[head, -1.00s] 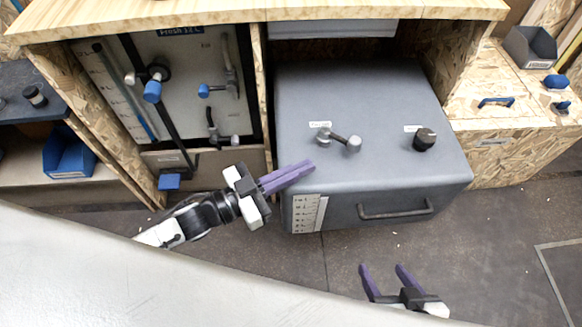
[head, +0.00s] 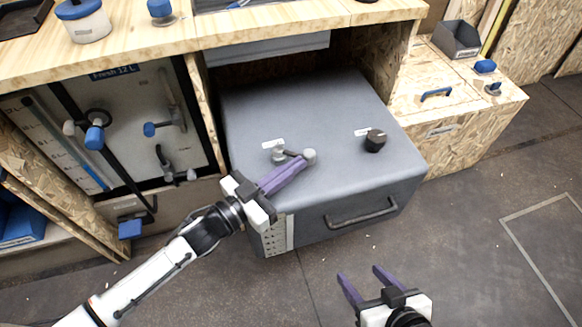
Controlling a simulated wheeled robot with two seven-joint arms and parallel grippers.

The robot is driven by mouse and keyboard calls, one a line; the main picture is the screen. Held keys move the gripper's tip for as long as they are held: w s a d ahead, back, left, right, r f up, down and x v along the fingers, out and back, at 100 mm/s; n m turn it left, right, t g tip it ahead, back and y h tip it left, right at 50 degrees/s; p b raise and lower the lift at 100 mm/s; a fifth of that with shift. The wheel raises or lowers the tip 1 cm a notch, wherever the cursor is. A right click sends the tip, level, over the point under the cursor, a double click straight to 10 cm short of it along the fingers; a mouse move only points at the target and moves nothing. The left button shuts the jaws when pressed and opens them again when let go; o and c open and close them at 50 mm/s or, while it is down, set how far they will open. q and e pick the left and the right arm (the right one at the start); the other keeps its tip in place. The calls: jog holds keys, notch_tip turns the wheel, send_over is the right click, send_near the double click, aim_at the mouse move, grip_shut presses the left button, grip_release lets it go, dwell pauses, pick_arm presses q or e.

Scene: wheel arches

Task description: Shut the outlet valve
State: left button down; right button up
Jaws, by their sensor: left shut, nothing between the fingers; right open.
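A short lever valve (head: 279,155) with a grey knob on its end stands on top of the grey box (head: 250,110). Its small label is too blurred to read, so I cannot tell whether it is the outlet valve. The lever points to the right. My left gripper (head: 299,162) is shut and empty, its purple fingertips close by the lever's knob end. I cannot tell whether they touch. My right gripper (head: 363,279) is open and empty, low in front of the box. A panel marked "Fresh 12 L" (head: 130,105) at left carries blue-handled valves (head: 94,138).
A black knob (head: 375,140) with a label stands on the box right of the lever. The box has a front handle (head: 361,214). A wooden counter (head: 150,47) runs above, and a wooden cabinet (head: 470,110) stands at right. The floor in front is open.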

pick_arm(q)
jog(key=shift+w+d+r+n+t+y, duration=0.1)
jog(key=shift+d+r+n+t+y, duration=0.05)
jog(key=shift+d+n+t+y, duration=0.4)
jog(key=shift+w+d+n+t+y, duration=0.15)
jog(key=shift+w+n+t+y, duration=0.1)
jog(key=shift+n+t+y, duration=0.4)
jog(key=shift+w+y, duration=0.1)
jog(key=shift+y, duration=0.4)
